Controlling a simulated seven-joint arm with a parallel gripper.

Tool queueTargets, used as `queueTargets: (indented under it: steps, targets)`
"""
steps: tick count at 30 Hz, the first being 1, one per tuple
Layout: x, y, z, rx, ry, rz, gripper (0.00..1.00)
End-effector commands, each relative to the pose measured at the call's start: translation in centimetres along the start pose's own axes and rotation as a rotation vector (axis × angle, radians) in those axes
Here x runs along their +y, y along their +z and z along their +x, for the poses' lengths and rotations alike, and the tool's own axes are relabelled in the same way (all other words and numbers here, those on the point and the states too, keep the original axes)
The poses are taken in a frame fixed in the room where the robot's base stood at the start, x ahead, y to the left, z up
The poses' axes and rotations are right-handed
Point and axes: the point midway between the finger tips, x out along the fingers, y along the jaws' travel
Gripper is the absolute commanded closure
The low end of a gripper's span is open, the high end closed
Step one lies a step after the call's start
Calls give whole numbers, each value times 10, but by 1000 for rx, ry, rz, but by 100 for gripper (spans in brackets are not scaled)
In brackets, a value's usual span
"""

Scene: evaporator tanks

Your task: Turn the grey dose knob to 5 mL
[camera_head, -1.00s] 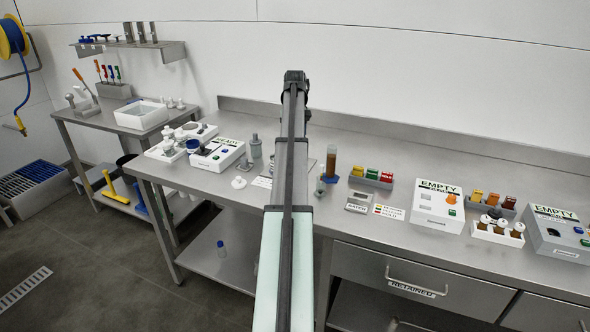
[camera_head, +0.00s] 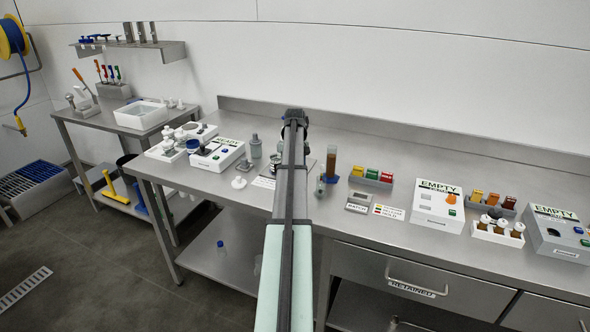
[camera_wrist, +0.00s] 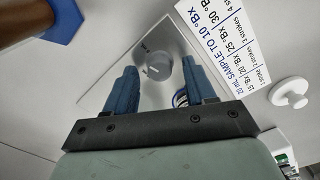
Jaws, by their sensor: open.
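The grey dose knob (camera_wrist: 158,66) shows in the wrist view, a round knob with a pointer mark on a square metal plate (camera_wrist: 148,45). My gripper (camera_wrist: 158,80) is open, with its two blue fingers on either side of the knob in that picture. I cannot tell whether the fingers touch the knob or how far above it they are. The scale marks around the knob are too small to read. In the head view my arm hides the knob, and my gripper (camera_head: 294,118) shows only in part at the arm's far end.
A printed sample card (camera_wrist: 232,45) lies right of the plate in the wrist view. A brown cylinder with a blue base (camera_wrist: 62,18) stands at upper left. A white knobbed disc (camera_wrist: 289,92) lies at right. In the head view, a machine labelled READY (camera_head: 218,153) stands left of my arm.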

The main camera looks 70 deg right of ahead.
Motion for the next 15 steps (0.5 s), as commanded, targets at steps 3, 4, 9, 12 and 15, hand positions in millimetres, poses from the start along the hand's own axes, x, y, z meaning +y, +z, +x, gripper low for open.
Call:
queueTargets:
  steps: [3, 4, 9, 12, 15]
  targets:
    - [0, 0, 4, 0, 0, 0, 45]
    - [0, 0, 5, 1, 0, 0, 45]
    - [0, 0, 5, 1, 1, 0, 45]
    - [0, 0, 5, 1, 0, 0, 46]
    - [0, 0, 5, 1, 0, 0, 56]
